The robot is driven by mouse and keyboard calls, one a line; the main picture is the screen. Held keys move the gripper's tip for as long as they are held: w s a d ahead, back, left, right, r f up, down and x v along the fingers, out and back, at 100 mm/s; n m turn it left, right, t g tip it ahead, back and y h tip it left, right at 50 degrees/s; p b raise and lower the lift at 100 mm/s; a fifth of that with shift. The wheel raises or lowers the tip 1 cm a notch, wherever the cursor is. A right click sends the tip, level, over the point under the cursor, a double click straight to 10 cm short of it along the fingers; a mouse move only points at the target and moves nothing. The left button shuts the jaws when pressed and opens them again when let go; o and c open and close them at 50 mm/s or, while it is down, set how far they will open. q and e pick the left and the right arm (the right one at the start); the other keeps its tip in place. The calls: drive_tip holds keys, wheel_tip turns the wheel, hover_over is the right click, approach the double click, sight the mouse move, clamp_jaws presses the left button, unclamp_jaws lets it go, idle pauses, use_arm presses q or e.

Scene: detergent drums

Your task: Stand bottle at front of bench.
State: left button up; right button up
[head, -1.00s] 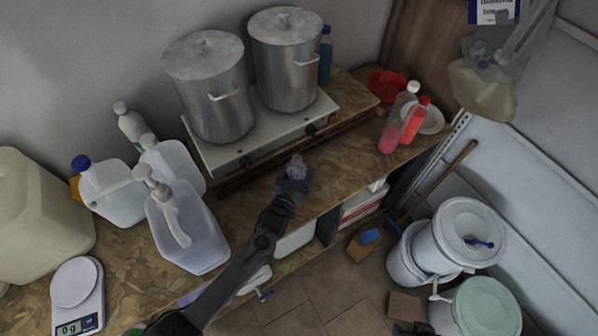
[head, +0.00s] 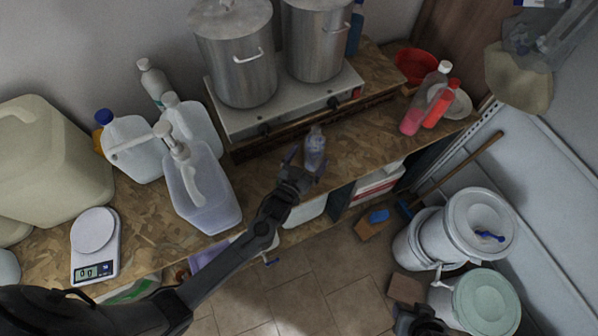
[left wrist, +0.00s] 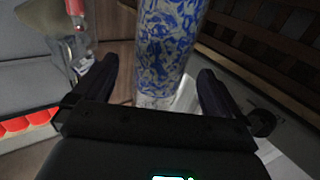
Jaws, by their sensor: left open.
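A small clear bottle with a purple-blue tint (head: 315,147) stands upright on the wooden bench (head: 268,182), near its front edge and in front of the hotplate. In the left wrist view it shows as a blue-patterned bottle (left wrist: 168,42), with its top out of frame. My left gripper (head: 307,166) is open at the bottle's near side, with one finger to each side of it. In the left wrist view the fingers (left wrist: 158,88) stand apart with gaps beside the bottle. A dark part at the bottom edge looks like my right gripper (head: 420,320); its fingers are unclear.
Two steel pots (head: 235,60) stand on a hotplate (head: 285,100) behind the bottle. A pump jug (head: 200,190) and a scale (head: 95,245) are to the left. Pink and red bottles (head: 425,105) stand to the right. White buckets (head: 475,230) are on the floor.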

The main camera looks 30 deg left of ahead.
use_arm(q)
drive_tip(key=s+a+r+g, duration=0.2)
drive_tip(key=s+g, duration=0.5)
drive_tip(key=s, duration=0.7)
drive_tip(key=s+a+r+m+g, duration=0.1)
drive_tip(key=s+g, duration=0.6)
drive_tip(key=s, duration=0.7)
drive_tip(key=shift+s+a+r+y, duration=0.4)
drive_tip(key=shift+a+r, duration=0.05)
drive_tip(key=shift+a, duration=0.45)
drive_tip(key=shift+r, duration=0.1)
wheel_tip(320, 180, up, 9)
drive_tip(key=p, duration=0.9)
drive_tip(key=shift+r, duration=0.2)
drive_tip(key=shift+f, duration=0.15)
